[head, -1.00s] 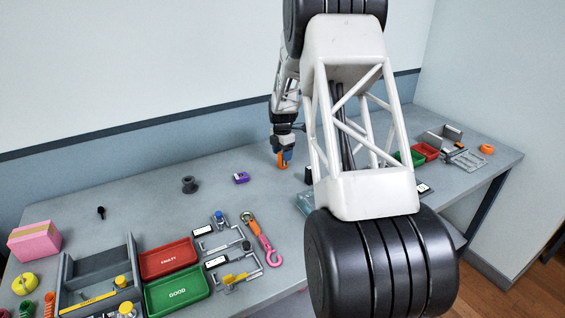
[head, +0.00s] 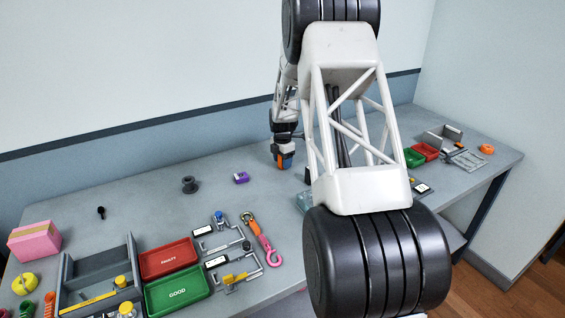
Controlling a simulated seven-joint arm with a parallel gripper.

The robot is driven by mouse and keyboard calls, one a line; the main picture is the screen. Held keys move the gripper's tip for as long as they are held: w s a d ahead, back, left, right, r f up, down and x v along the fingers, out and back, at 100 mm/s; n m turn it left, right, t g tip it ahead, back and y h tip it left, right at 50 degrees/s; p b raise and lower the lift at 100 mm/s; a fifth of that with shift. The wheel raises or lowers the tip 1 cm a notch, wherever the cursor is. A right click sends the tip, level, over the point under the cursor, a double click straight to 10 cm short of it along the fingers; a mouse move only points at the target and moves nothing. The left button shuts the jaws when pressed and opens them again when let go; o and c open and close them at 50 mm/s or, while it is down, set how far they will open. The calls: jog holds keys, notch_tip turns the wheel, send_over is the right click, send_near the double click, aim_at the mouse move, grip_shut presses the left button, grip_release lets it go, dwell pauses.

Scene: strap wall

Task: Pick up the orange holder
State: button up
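My gripper (head: 284,161) points down at the back middle of the bench, low over its surface. An orange piece, likely the orange holder (head: 280,161), shows right at its fingertips, partly covered by a bluish-grey finger. At this size I cannot tell whether the fingers are closed on it or only around it, nor whether it touches the bench.
A purple block (head: 241,178) and a dark spool (head: 190,185) stand left of my gripper. The red tray (head: 169,259) and green tray (head: 178,291) lie nearer, with hooks beside them. An orange ring (head: 486,148) lies far right. My arm hides the bench's middle.

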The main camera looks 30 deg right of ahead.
jog(key=c, duration=0.9)
jog(key=shift+r, duration=0.1)
jog(key=shift+r, duration=1.45)
jog(key=shift+s+r, duration=0.2)
jog(key=shift+r, duration=0.1)
jog(key=s+a, duration=0.2)
jog(key=s, duration=0.3)
jog(key=s+a+r, duration=0.1)
jog(key=s, duration=0.3)
jog(key=s+a, duration=0.2)
jog(key=s, duration=0.3)
jog(key=shift+s+a+r, duration=0.15)
jog(key=shift+s+a, duration=0.15)
